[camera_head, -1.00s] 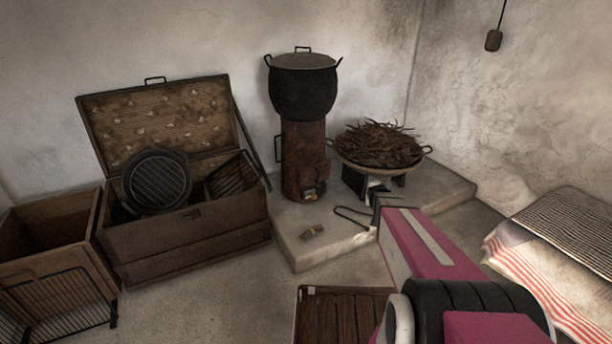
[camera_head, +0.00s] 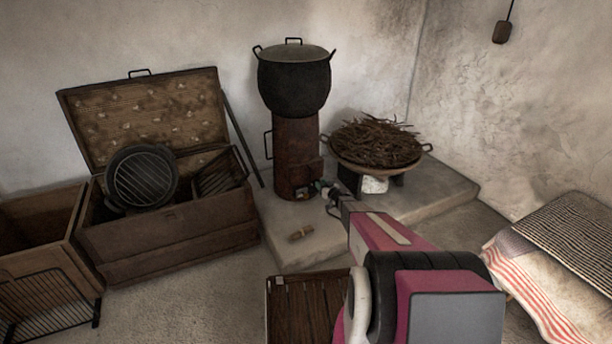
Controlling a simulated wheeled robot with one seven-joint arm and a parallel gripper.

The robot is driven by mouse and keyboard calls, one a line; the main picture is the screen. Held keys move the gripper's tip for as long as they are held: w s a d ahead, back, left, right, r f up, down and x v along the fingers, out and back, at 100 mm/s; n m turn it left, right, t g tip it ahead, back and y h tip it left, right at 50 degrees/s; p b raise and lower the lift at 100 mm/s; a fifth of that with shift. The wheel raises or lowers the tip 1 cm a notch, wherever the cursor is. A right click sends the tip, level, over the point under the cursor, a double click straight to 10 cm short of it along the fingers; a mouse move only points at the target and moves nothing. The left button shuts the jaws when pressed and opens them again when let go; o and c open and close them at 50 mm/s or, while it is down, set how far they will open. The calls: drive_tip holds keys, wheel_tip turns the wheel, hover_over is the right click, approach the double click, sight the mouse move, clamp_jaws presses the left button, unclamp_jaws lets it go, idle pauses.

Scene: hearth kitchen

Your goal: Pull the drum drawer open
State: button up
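The drum (camera_head: 297,150) is a rusty upright cylinder on the stone ledge, with a big black lidded pot (camera_head: 294,82) on top. At its foot is a small dark opening with the drum drawer (camera_head: 301,192), which is small and partly hidden. My arm reaches in from the lower right. My gripper (camera_head: 322,190) is at the lower right side of the drum, close to the drawer. Its fingers are small and dark here, so I cannot tell whether they touch the drawer or are open or shut.
A wide pan of twigs (camera_head: 374,145) stands on a low stove right of the drum. A small brown piece (camera_head: 301,233) lies on the ledge (camera_head: 345,243). An open wooden chest (camera_head: 165,240) is at left, a slatted wooden top (camera_head: 305,305) below, striped cloth (camera_head: 535,280) at right.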

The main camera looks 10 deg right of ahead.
sight(310, 180)
drive_tip(key=x, duration=1)
drive_tip(key=shift+w+a, duration=0.15)
drive_tip(key=shift+w, duration=0.15)
drive_tip(key=shift+c, duration=0.3)
clamp_jaws()
drive_tip(key=shift+s, duration=0.15)
